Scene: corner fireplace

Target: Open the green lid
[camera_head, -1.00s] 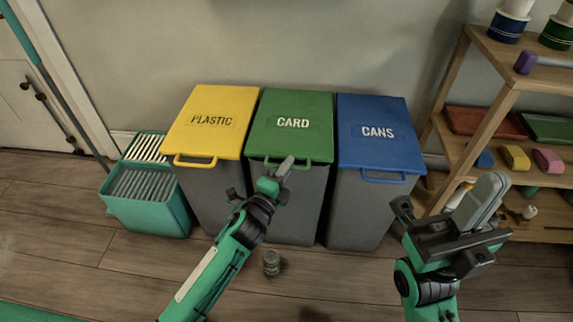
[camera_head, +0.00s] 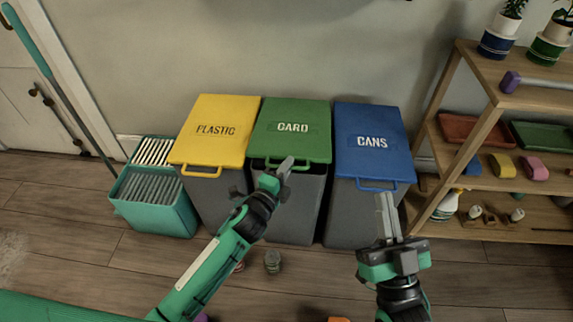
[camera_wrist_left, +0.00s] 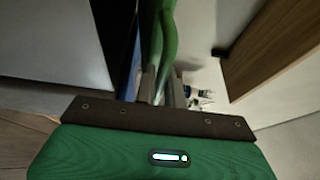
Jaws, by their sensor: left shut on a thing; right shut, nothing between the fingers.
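The green lid (camera_head: 291,113), marked CARD, covers the middle bin. Its front edge looks slightly raised, with a dark gap above the grey bin body (camera_head: 292,205). My left gripper (camera_head: 286,166) is at the lid's front handle and shut on it. In the left wrist view a green bar, the handle (camera_wrist_left: 157,45), runs between the fingers (camera_wrist_left: 158,85). Part of the handle is hidden by the fingers in the head view. My right gripper (camera_head: 385,200) is shut and empty, with its fingers pointing up in front of the blue-lidded bin.
The yellow PLASTIC lid (camera_head: 217,115) and blue CANS lid (camera_head: 371,128) flank the green one closely. A teal crate (camera_head: 160,208) stands left. A wooden shelf (camera_head: 487,115) stands right.

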